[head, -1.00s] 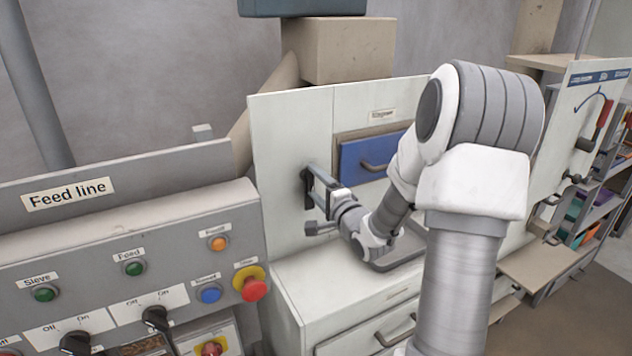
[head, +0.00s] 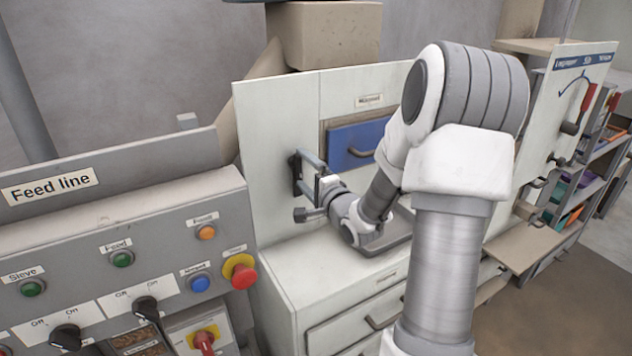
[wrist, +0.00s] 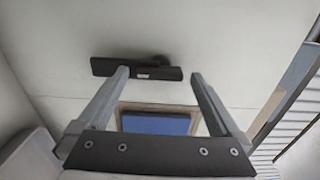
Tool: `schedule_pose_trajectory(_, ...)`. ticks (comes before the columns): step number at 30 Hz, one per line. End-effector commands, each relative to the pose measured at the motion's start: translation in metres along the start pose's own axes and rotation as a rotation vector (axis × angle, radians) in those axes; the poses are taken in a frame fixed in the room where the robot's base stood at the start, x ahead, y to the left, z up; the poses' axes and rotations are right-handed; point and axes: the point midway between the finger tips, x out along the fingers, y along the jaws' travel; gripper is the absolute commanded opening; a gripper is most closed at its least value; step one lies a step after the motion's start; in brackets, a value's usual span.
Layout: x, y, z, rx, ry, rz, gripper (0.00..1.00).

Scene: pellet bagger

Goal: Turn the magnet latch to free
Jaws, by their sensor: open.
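The magnet latch is a dark handle (head: 295,176) on the pale upright panel, left of the blue drawer (head: 352,146) under a label. In the head view it stands roughly upright and is partly covered by my gripper (head: 308,166). In the wrist view the latch is a black bar (wrist: 108,67) lying crosswise, with a round hub behind it and a small label on it. My gripper (wrist: 160,73) is open and empty, pointing at the panel. Its left fingertip overlaps the bar; its right fingertip is just past the bar's right end. I cannot tell whether either touches.
The feed line console (head: 130,235) with buttons, switches and a red stop knob stands at the left. The white cabinet (head: 285,280) has a worktop and drawers below the panel.

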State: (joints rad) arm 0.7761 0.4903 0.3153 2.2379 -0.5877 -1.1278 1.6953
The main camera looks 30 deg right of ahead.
Motion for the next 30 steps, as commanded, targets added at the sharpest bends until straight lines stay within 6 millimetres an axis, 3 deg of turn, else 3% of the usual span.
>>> schedule_pose_trajectory(5, -0.025, 0.001, -0.001, -0.001, 0.004, 0.001, 1.0)
schedule_pose_trajectory(16, -0.117, 0.001, -0.001, 0.0, 0.006, 0.0, 1.0)
schedule_pose_trajectory(30, -0.131, 0.004, -0.002, -0.003, -0.006, -0.006, 1.0)
